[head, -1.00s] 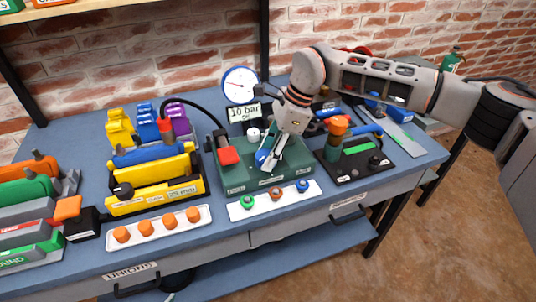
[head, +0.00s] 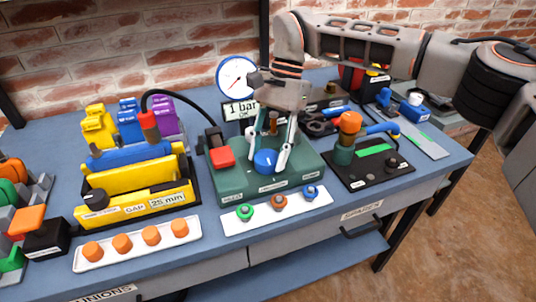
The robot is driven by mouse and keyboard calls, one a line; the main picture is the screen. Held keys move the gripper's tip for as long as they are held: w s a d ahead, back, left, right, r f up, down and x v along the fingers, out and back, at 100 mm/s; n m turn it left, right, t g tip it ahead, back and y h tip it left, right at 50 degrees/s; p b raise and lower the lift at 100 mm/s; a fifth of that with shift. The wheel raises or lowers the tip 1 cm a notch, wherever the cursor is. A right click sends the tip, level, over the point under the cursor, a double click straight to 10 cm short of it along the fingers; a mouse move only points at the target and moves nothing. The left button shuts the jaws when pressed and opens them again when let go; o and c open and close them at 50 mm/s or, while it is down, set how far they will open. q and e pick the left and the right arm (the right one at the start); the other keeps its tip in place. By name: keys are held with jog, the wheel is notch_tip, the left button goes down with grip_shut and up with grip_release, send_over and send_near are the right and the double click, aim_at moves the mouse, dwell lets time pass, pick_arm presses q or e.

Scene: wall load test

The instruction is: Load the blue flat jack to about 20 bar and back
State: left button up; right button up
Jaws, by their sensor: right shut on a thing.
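The blue flat jack (head: 130,156) lies in the yellow test frame (head: 150,205), whose label reads GAP 25 mm. A black hose with a red end piece (head: 149,125) arches from near the jack to the green pump unit (head: 235,185). On the unit are a red block (head: 221,156) and a blue knob (head: 265,163). My right gripper (head: 268,162) points down, its fingers shut on either side of the blue knob. Behind it, the round gauge (head: 236,77) stands above a display (head: 241,110) reading 1 bar OK. My left gripper is out of view.
A black board with an orange-topped fitting (head: 350,123) stands at right. Yellow, blue and purple pieces (head: 130,118) stand behind the frame.

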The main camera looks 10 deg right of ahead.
jog(key=shift+n+h+b, duration=0.3)
jog(key=shift+n+b, duration=0.25)
jog(key=shift+n, duration=0.25)
jog(key=o, duration=1.1)
jog(key=v, duration=1.2)
jog(key=shift+w, duration=0.2)
jog(key=shift+a, duration=0.1)
